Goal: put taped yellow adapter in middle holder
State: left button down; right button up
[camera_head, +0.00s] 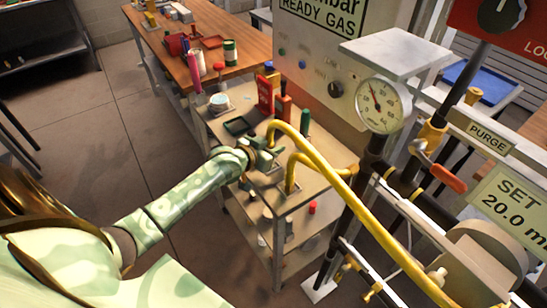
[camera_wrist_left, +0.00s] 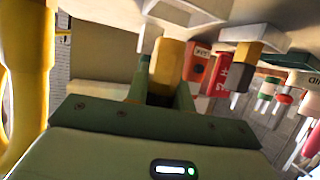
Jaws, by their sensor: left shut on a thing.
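My left gripper (camera_head: 264,152) is over the top of the small cart, near the yellow hoses. In the left wrist view the left gripper (camera_wrist_left: 160,98) is shut on a yellow cylindrical piece, the yellow adapter (camera_wrist_left: 168,62), held between its green fingers. Tape on it cannot be made out, and in the head view the adapter cannot be told apart from the hand and hose. I cannot tell which fixture is the middle holder; the hand covers part of the cart top. My right gripper is not in view.
Yellow hoses (camera_head: 345,178) arch close beside the hand; one fills the left of the wrist view (camera_wrist_left: 28,95). A pressure gauge (camera_head: 383,104) stands to the right. Red bottles (camera_head: 266,95) and a dark tray (camera_head: 239,126) are on the cart behind. Open floor lies left.

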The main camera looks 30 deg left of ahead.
pick_arm(q)
notch_tip(320, 180, down, 4)
jog(key=shift+a+r+b, duration=0.1)
jog(key=shift+r+b, duration=0.1)
jog(key=shift+b, duration=0.5)
jog(key=shift+w+r, duration=0.1)
jog(key=c, duration=1.2)
grip_release()
